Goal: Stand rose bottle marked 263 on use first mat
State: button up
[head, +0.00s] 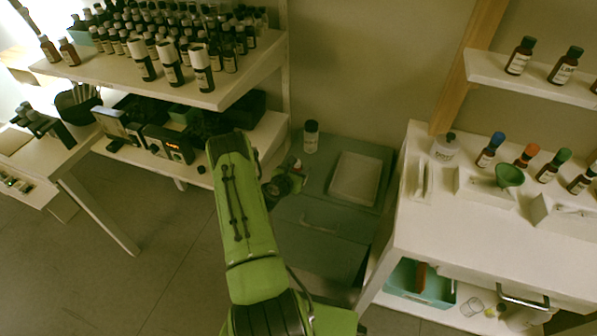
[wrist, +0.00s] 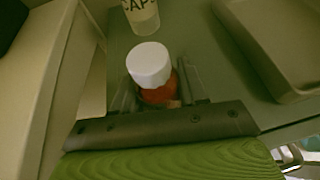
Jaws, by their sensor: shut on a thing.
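My gripper (wrist: 157,86) is shut on a small amber-red bottle (wrist: 158,95) with a white cap, between its two fingers in the wrist view. The bottle's label and number are hidden. In the head view my gripper (head: 291,180) is over the grey-green cabinet top (head: 318,178), and only a small reddish bit of the bottle shows there. I cannot tell whether the bottle touches the cabinet top. I cannot make out a use first mat or its writing in either view.
A jar lettered CAPS (wrist: 142,17), also in the head view (head: 311,137), stands just behind the bottle. A shallow pale tray (head: 355,179) lies to the right. Crowded bottle shelves (head: 215,97) are left; a white table (head: 415,235) with several bottles is right.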

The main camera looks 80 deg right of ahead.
jog(key=shift+f, duration=0.15)
jog(key=o, duration=1.2)
jog(key=shift+c, duration=0.2)
